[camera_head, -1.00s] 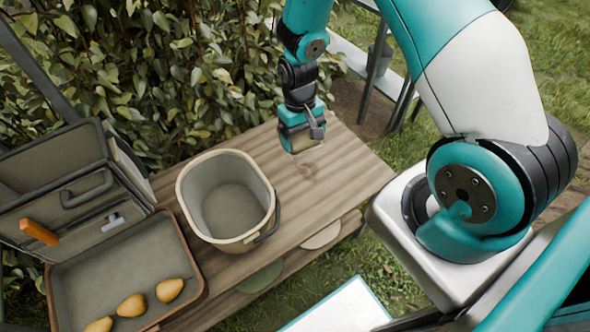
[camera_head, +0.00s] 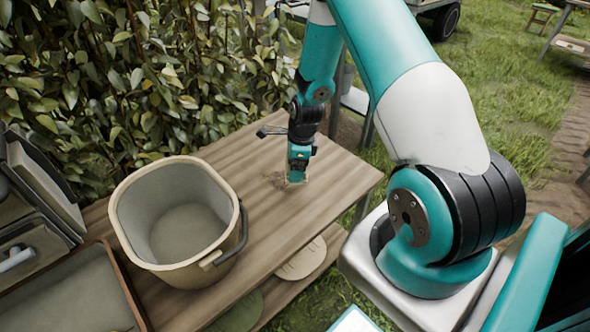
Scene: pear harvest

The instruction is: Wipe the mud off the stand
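The stand (camera_head: 325,165) is a wooden, plank-topped table running across the middle of the view. A brown mud smear (camera_head: 274,180) lies on its top, right of the bucket. My gripper (camera_head: 298,174) points down at the stand, just right of the smear. It appears shut on a small tan block, of which only a thin edge shows at its tip. The block seems to be at or just above the wood; contact is not clear. Part of the smear may be hidden behind my gripper.
A cream bucket (camera_head: 125,218) with a dark handle stands left of my gripper. A brown-rimmed tray (camera_head: 122,285) and a grey case (camera_head: 40,185) are farther left. Leafy bushes (camera_head: 150,70) line the back edge. The stand's right end is clear.

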